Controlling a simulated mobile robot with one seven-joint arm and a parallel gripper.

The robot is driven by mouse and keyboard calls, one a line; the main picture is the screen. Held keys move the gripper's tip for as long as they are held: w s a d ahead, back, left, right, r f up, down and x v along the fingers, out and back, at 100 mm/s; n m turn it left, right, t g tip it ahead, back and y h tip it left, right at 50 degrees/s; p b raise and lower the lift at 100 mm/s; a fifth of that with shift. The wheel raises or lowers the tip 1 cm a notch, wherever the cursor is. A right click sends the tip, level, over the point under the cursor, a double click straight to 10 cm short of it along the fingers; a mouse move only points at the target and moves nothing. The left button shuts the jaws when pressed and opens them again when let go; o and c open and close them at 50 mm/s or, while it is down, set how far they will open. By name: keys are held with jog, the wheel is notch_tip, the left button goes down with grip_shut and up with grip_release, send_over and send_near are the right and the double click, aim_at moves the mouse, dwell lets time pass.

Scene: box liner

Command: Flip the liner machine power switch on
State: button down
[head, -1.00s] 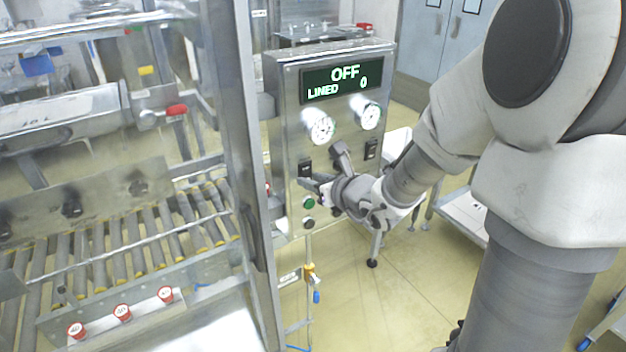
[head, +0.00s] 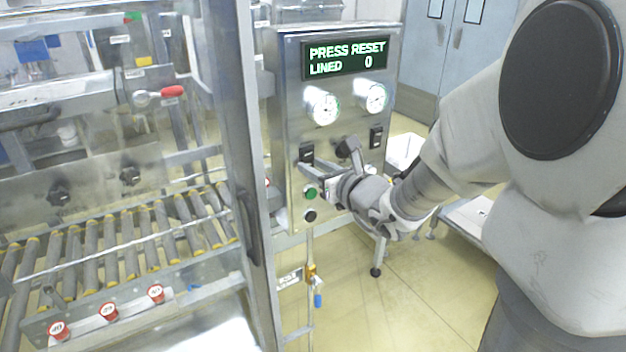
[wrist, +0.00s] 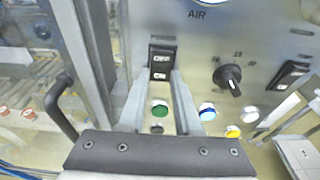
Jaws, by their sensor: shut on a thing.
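The liner machine's control box (head: 288,120) has a black rocker switch (head: 306,153) at its left and a similar rocker (head: 376,136) at its right. The display (head: 345,58) reads "PRESS RESET" and "LINED 0". My gripper (head: 314,167) is at the left rocker, with its fingers just below and over its lower part. In the wrist view, the fingers (wrist: 158,78) lie on both sides of the left rocker (wrist: 162,60), closed on it. The contact itself is small and partly hidden. A green button (wrist: 160,109) shows between the fingers.
A rotary knob (wrist: 228,78) is right of the gripper, with blue (wrist: 207,111) and yellow (wrist: 233,131) buttons below. A door handle (wrist: 62,108) and the machine frame (head: 240,150) stand close on the left. A roller conveyor (head: 110,245) lies beyond the frame.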

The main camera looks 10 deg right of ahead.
jog(key=shift+t+b, duration=0.4)
jog(key=shift+b, duration=0.15)
jog(key=c, duration=0.6)
grip_release()
jog(key=shift+s+d, duration=0.1)
